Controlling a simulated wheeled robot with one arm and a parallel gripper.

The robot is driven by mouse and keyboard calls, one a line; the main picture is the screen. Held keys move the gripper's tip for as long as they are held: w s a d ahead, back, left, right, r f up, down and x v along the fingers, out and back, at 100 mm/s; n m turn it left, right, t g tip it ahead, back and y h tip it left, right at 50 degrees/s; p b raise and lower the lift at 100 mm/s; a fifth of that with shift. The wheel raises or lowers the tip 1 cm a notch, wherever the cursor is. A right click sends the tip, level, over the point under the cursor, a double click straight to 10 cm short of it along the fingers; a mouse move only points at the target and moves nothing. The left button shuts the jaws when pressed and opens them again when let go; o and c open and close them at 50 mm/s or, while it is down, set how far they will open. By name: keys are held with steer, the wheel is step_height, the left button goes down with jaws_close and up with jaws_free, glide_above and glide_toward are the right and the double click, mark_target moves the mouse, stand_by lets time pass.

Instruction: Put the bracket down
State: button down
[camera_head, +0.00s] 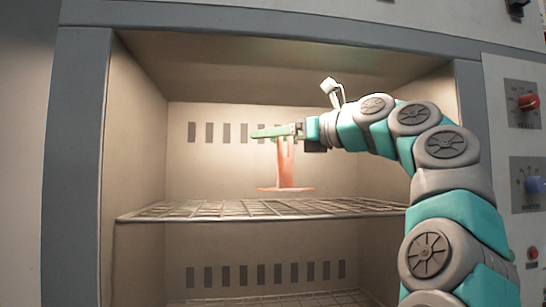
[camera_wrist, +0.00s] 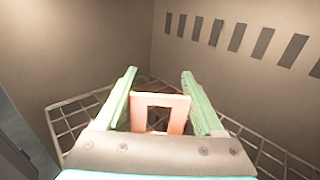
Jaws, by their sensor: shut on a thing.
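The bracket (camera_head: 286,165) is orange-red, with an upright part and a flat foot at its lower end. In the head view it hangs upright from my gripper (camera_head: 283,132), inside the cabinet. Its foot appears a little above the wire shelf (camera_head: 250,209), though I cannot tell the exact gap. In the wrist view the bracket (camera_wrist: 180,103) shows as a frame with a square opening, between the two green fingers of my gripper (camera_wrist: 160,95). My gripper is shut on the bracket's upper part.
The upper wire shelf is otherwise bare. Cabinet walls (camera_head: 140,125) close in at the left, right and back, with slots in the back wall. A second wire shelf (camera_head: 270,299) lies below. A control panel with knobs (camera_head: 528,102) is at the right.

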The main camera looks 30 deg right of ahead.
steer(key=shift+f+b, duration=1.15)
steer(key=shift+f, duration=0.65)
jaws_free()
steer(key=p+v, duration=0.1)
steer(key=v, duration=1.1)
steer(key=shift+r, duration=0.1)
